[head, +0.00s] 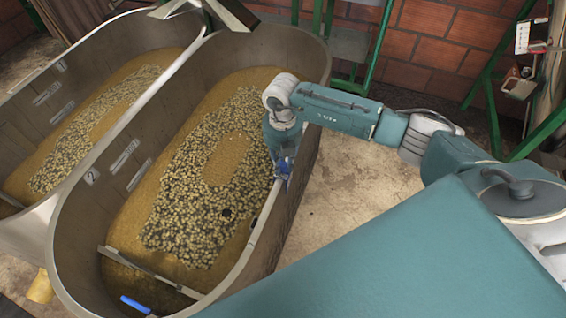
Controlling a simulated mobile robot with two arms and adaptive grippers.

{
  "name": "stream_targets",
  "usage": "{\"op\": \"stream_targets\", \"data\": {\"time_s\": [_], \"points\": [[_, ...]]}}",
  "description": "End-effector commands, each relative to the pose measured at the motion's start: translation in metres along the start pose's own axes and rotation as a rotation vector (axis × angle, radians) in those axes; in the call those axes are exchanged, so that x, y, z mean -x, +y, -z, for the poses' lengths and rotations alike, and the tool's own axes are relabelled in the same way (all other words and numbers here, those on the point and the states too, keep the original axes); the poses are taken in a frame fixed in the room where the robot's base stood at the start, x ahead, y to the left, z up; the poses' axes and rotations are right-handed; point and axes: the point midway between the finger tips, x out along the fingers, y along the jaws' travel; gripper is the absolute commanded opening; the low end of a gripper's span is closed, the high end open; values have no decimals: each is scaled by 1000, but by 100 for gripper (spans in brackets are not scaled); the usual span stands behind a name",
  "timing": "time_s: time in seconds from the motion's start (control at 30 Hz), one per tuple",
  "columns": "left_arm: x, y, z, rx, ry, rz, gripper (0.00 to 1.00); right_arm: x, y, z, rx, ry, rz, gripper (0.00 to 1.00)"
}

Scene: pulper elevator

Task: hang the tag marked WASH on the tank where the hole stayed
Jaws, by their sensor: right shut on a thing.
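My right gripper (283,168) is over the right wall of the near tank (75,235), which is marked 2. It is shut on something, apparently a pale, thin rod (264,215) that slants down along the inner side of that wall. The near tank holds pale beans in brown liquid, with a bare brown patch (224,158) in the middle. The far tank (28,95) on the left also holds beans with a bare patch (112,118). I cannot make out a tag marked WASH. My left gripper is not in view.
A bar (150,272) crosses the near tank's front end, with a blue-handled tool (136,304) near it. A metal chute (228,13) hangs over the tanks. A green frame at right carries a white-and-red card (523,37) and a small tray (519,88). Floor right of the tank is clear.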

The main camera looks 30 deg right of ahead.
Motion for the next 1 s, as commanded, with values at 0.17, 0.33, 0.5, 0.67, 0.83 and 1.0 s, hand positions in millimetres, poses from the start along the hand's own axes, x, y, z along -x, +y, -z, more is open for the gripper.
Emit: {"op": "stream_targets", "data": {"time_s": [0.17,0.33,0.5,0.67,0.83,1.0], "points": [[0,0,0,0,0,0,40,0,0,0,0,0,0,22],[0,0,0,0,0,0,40,0,0,0,0,0,0,42],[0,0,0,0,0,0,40,0,0,0,0,0,0,42],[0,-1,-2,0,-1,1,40,8,0,0,0,0,-1,42],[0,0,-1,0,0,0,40,36,1,-1,1,-3,-3,42],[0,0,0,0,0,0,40,74,1,-1,1,-3,-4,42]]}}
